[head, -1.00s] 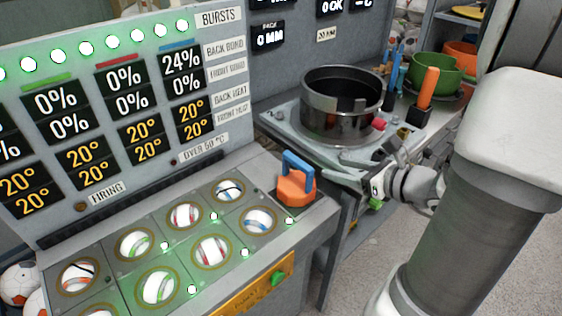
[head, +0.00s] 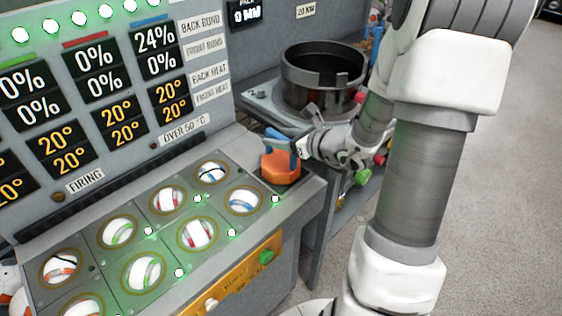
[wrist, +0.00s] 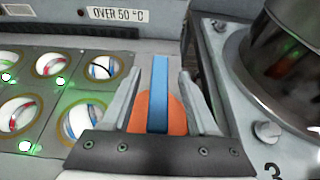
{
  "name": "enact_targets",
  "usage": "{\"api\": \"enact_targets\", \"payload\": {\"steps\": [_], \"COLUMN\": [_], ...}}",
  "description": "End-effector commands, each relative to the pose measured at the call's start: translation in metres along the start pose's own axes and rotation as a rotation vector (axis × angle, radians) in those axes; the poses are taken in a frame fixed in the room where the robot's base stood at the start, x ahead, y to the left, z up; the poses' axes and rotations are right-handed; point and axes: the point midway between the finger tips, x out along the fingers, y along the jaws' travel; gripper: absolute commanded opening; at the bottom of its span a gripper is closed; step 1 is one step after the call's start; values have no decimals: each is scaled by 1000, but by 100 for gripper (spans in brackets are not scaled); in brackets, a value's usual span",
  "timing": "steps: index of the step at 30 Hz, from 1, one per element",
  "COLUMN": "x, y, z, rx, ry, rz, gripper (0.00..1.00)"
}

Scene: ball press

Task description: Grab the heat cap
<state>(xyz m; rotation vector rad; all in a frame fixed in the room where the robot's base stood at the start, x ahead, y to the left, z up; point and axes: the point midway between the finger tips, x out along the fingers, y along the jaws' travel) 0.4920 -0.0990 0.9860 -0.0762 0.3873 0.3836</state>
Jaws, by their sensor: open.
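The heat cap (head: 281,167) is an orange, many-sided block with a blue handle on top. It sits at the right end of the console top, beside the ball sockets. My gripper (head: 292,146) is at its handle, coming in from the right. In the wrist view my gripper (wrist: 165,98) is open, with one finger on each side of the blue handle (wrist: 159,88). Gaps show between the fingers and the handle. The orange body (wrist: 174,118) lies behind, partly hidden by the dark gripper body.
Several balls sit in ringed sockets on the console (head: 198,234) left of the cap. A dark metal pot (head: 322,80) stands on a grey bench behind it; its base is close on the right in the wrist view. An upright display panel (head: 100,100) rises at the back left.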

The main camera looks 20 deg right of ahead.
Motion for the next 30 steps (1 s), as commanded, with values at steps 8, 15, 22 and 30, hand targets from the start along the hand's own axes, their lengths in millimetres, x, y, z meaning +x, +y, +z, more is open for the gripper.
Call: {"api": "enact_targets", "payload": {"steps": [8, 15, 22, 30], "x": [27, 27, 27, 27], "y": [1, 1, 1, 1], "z": [-1, -1, -1, -1], "rx": [0, 0, 0, 0], "ry": [0, 0, 0, 1], "rz": [0, 0, 0, 0], "gripper": [60, 51, 10, 0]}}
